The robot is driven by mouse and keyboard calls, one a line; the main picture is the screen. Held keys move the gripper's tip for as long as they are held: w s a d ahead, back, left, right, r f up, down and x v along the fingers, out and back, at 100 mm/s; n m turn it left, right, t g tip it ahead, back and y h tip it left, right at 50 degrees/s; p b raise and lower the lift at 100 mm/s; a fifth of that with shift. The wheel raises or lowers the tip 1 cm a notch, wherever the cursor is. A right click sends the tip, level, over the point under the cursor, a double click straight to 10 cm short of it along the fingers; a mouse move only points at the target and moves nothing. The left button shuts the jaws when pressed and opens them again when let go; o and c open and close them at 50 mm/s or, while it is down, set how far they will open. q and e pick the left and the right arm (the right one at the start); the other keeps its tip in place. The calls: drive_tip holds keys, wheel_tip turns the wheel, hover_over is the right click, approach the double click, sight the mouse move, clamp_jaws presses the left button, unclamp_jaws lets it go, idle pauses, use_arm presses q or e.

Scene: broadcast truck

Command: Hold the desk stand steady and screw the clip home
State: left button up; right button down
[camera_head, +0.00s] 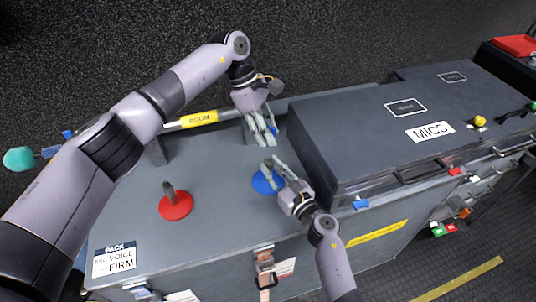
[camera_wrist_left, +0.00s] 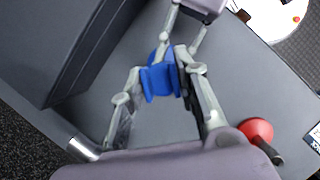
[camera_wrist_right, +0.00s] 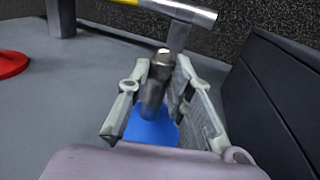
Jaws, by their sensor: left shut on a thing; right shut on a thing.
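The desk stand has a round blue base (camera_head: 264,183) on the grey case lid. Its metal post (camera_wrist_right: 153,92) stands between the fingers of my right gripper (camera_head: 271,167), which is shut on it. The base also shows in the right wrist view (camera_wrist_right: 150,128). My left gripper (camera_head: 268,130) is shut on the blue clip (camera_wrist_left: 160,79), farther back over the lid. The clip shows as a small blue patch in the head view (camera_head: 274,130). No clip shows on the post top in the right wrist view; the clip looks apart from it.
A red stand (camera_head: 175,205) with a short post stands left on the lid. A bar with a yellow label (camera_head: 198,119) runs along the back edge. A dark case marked MICS (camera_head: 350,120) rises on the right. A PACK card (camera_head: 115,260) lies front left.

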sight(267, 158)
use_arm(q)
drive_tip(key=shift+f, duration=1.95)
drive_tip(key=shift+f, duration=0.1)
drive_tip(key=shift+f, duration=0.75)
drive_tip(key=shift+f, duration=0.7)
drive_tip(key=shift+s+a+f, duration=0.1)
drive_tip(key=shift+f, duration=0.1)
drive_tip(key=shift+c, duration=0.8)
drive_tip(key=shift+f, duration=0.1)
drive_tip(key=shift+d+r+y, duration=0.2)
drive_tip(key=shift+r+y, duration=0.1)
drive_tip(key=shift+r, duration=0.1)
